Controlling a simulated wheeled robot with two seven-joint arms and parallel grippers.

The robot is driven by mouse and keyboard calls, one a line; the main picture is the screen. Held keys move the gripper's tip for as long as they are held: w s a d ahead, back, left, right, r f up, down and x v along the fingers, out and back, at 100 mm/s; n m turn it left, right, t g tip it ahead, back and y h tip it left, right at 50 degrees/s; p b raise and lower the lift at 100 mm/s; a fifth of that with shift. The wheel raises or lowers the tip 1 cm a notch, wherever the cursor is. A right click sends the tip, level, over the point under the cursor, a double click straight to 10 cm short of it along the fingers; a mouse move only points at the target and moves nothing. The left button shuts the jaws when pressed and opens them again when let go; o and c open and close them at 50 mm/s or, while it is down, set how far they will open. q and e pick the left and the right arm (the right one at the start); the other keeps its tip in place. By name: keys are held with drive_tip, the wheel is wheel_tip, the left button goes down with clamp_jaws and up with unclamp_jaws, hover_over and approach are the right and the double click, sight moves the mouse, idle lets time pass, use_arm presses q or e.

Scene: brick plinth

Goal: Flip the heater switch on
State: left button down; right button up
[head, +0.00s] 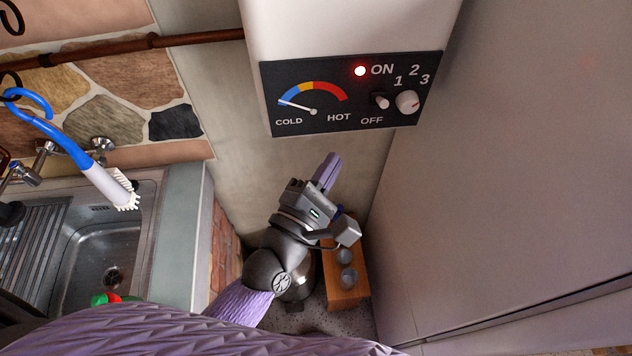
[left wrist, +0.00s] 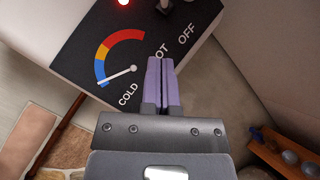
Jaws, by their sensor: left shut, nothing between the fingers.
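The white heater (head: 340,28) carries a black control panel (head: 345,118). Its small toggle switch (head: 381,101) sits between the ON and OFF labels; I cannot tell for sure which way it leans. A red light (head: 360,71) glows beside ON. The left gripper (head: 328,165) is shut and empty, its purple fingers below the panel and apart from the switch in the head view. In the left wrist view the shut fingers (left wrist: 162,62) overlap the HOT label, pointing toward the switch (left wrist: 165,6) at the top edge. My right gripper is out of view.
A dial knob (head: 408,101) is right of the switch. A gauge needle (head: 298,105) points toward COLD. A large grey panel (head: 500,180) stands close on the right. A sink (head: 105,255) with a hanging brush (head: 110,185) is left. A wooden rack (head: 345,296) stands below.

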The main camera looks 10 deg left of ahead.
use_arm(q)
drive_tip(key=v, duration=0.3)
drive_tip(key=shift+s+a+r, duration=0.2)
drive_tip(key=shift+s+r, duration=0.05)
drive_tip(key=shift+r, duration=0.05)
